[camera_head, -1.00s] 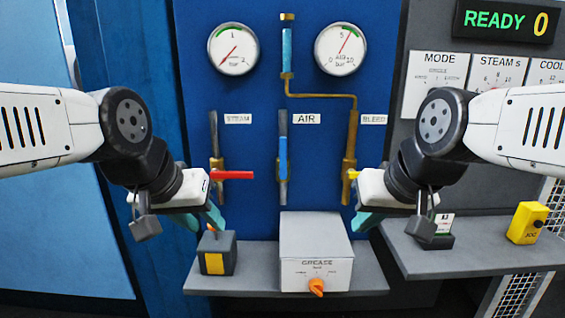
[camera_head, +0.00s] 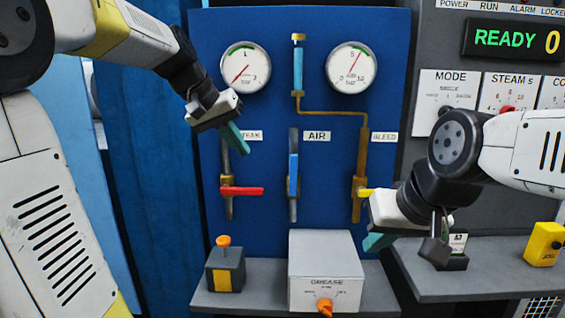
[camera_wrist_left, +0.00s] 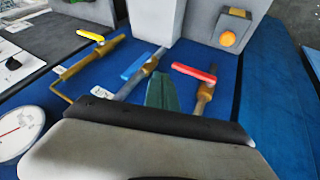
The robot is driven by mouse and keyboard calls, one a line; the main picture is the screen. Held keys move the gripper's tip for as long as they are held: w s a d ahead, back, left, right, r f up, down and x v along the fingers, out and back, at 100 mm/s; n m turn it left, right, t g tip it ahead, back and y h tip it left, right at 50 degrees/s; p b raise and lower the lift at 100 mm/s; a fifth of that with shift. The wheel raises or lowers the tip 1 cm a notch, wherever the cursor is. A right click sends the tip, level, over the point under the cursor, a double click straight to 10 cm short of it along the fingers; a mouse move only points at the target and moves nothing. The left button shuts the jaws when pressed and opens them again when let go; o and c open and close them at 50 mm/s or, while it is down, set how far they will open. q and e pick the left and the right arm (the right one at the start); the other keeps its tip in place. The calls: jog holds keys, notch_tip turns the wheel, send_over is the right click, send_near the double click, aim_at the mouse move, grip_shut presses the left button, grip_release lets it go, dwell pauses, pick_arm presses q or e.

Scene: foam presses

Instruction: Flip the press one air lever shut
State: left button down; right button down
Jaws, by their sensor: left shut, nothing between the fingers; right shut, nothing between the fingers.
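The air lever, a blue handle (camera_head: 294,168), points up along its vertical pipe under the AIR label (camera_head: 317,136). It also shows in the left wrist view (camera_wrist_left: 136,66), left of my gripper's tip. My left gripper (camera_head: 236,141) is shut and empty, up and left of the air lever, by the partly covered steam label. Its teal fingers show in the left wrist view (camera_wrist_left: 162,92), between the blue and red levers and apart from both as far as I can tell. My right gripper (camera_head: 378,241) is shut and empty, low right, below the bleed valve.
The red steam lever (camera_head: 242,191) lies horizontal, left of the air lever. The yellow bleed lever (camera_head: 367,192) is partly hidden by my right wrist. A grease box (camera_head: 325,262) and a small box with an orange button (camera_head: 223,241) stand on the shelf below. Two gauges sit above.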

pick_arm(q)
jog(key=shift+h, duration=0.4)
jog(key=w, duration=0.2)
jog(key=w+r, duration=0.1)
jog(key=w, duration=0.2)
jog(key=shift+w+d, duration=0.1)
jog(key=shift+d, duration=0.05)
send_near(293, 175)
jog(key=w+a+f, duration=0.3)
jog(key=f, duration=0.1)
jog(key=d, duration=0.4)
jog(key=shift+w+r, duration=0.1)
jog(key=shift+w, duration=0.2)
jog(key=shift+d, duration=0.15)
